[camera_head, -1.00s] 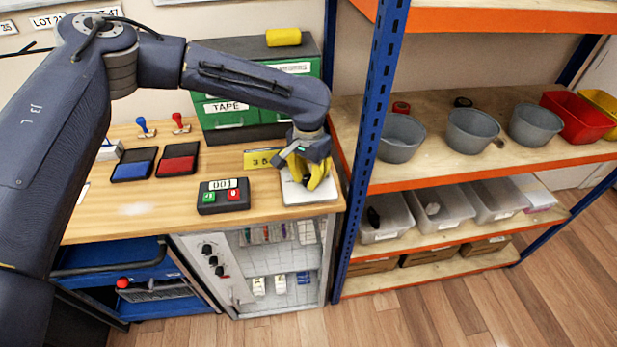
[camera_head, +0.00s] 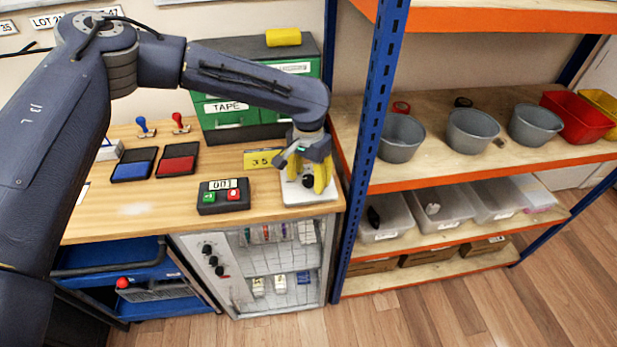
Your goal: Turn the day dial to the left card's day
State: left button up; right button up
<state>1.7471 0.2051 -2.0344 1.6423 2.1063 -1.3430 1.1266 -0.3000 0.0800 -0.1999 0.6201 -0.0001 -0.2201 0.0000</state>
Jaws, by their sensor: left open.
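A white plate (camera_head: 296,197) with a dark round knob (camera_head: 308,181), which looks like the day dial, lies at the right end of the wooden bench. My left gripper (camera_head: 308,176) points down over it. Its yellow fingers are open, one on each side of the knob; I cannot tell whether they touch it. The dial's markings are hidden or too small to read. I cannot make out a second card. My right gripper is not in view.
A small black box with green and red buttons (camera_head: 223,196) sits left of the plate. Blue and red ink pads (camera_head: 134,165) and stamps lie further left. Green drawers (camera_head: 230,112) stand behind. A blue rack post (camera_head: 375,150) rises close on the right.

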aim_at(309, 178)
pick_arm(q)
notch_tip(309, 178, up, 12)
dwell(0.8)
dwell(0.3)
